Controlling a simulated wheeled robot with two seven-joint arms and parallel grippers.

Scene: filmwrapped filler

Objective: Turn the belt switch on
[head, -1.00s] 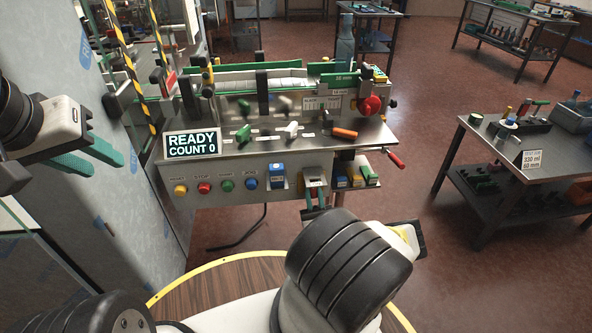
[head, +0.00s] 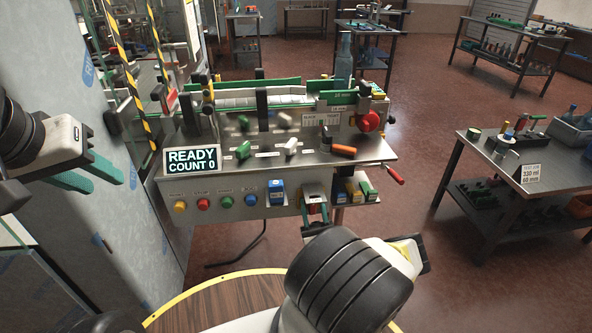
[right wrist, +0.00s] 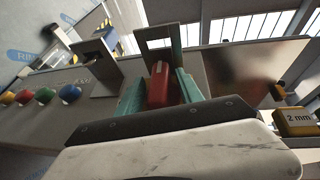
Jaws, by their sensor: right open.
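A red switch (right wrist: 159,85) sits in a grey metal bracket (right wrist: 158,42) on the front panel of the belt machine. The bracket also shows in the head view (head: 316,189); I cannot read a label on it. My right gripper (head: 318,210) is at this bracket. In the right wrist view its two teal fingers (right wrist: 160,92) stand apart on either side of the red switch; I cannot tell if they touch it. My left gripper (head: 92,172) is open and empty at the far left, away from the machine.
Yellow, red, green and blue buttons (head: 251,200) and a blue box (head: 277,192) lie left of the bracket. A display (head: 192,161) reads READY COUNT 0. Coloured blocks (head: 355,191) sit to the right. A side table (head: 500,150) stands at right.

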